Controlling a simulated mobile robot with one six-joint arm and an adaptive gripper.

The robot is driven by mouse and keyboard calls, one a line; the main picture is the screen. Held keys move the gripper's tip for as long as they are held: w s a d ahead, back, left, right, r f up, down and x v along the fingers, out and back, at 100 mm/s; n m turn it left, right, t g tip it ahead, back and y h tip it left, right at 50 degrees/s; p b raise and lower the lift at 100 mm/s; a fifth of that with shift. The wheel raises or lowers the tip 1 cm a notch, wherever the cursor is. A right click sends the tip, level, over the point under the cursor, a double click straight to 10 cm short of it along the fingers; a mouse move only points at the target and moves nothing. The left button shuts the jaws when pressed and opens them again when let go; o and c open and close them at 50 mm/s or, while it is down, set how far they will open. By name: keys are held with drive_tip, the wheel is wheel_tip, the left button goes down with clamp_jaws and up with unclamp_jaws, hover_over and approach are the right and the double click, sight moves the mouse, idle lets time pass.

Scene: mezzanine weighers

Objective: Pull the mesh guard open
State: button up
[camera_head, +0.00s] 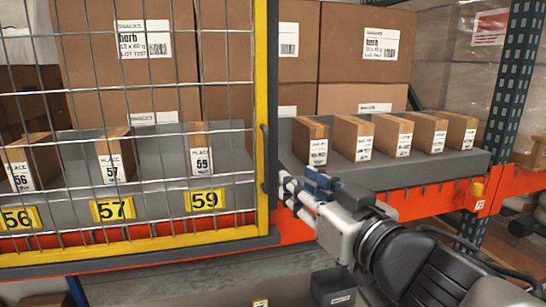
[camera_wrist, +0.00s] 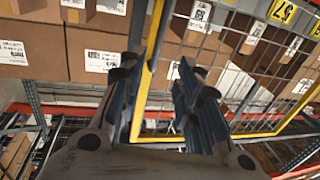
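The mesh guard (camera_head: 261,215) is a yellow frame with grey wire mesh across the left part of the shelf. Its upright right edge carries a slim dark handle (camera_head: 264,158). The guard also shows in the wrist view (camera_wrist: 141,100), its yellow upright passing between my fingers in the picture. My gripper (camera_head: 290,184) is just right of the lower end of the handle in the head view. In the wrist view my gripper (camera_wrist: 155,72) has its two fingers apart, with nothing seen held. I cannot make out the handle there or tell whether a finger touches the frame.
Behind the mesh stand cartons (camera_head: 114,157) above yellow number plates (camera_head: 113,209). Right of the guard, several narrow cartons (camera_head: 351,137) stand in a grey tray (camera_head: 430,171) on an orange beam (camera_head: 425,202). Large brown boxes (camera_head: 365,50) fill the back. A green post (camera_head: 507,80) stands at right.

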sight(268, 160)
drive_tip(key=x, duration=1.4)
drive_tip(key=shift+w+a, duration=0.1)
drive_tip(key=shift+w, duration=0.3)
drive_tip(key=shift+c, duration=0.3)
clamp_jaws()
